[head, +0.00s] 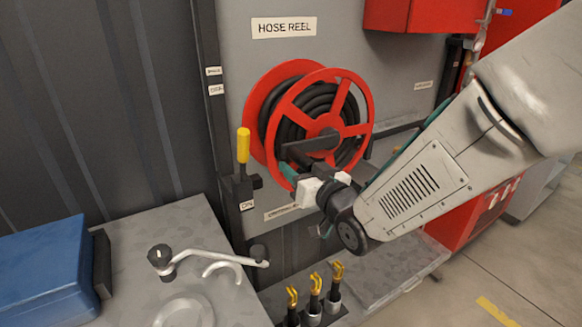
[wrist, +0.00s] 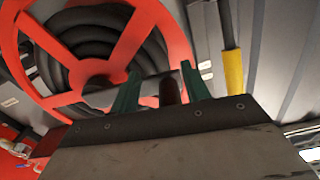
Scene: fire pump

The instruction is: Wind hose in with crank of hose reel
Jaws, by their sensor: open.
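The red hose reel (head: 360,128) with coiled black hose (head: 300,100) is mounted on the grey panel under the "HOSE REEL" sign. It also fills the upper left of the wrist view (wrist: 150,17). A dark crank arm (head: 318,144) reaches left from the reel's hub. In the wrist view, a dark brown crank handle (wrist: 170,92) stands between the two green fingers. My gripper (wrist: 160,85) is open, with a finger on each side of the handle; I cannot tell whether either touches it. In the head view my gripper (head: 287,172) is at the reel's lower left, partly hidden by my wrist.
A yellow-handled lever (head: 243,146) stands close left of the reel, above an "ON" label. A grey bench (head: 150,220) with a blue box (head: 45,265) and a metal crank-shaped part (head: 215,257) is at lower left. Several yellow-tipped fittings (head: 315,283) stand below. A red cabinet is above right.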

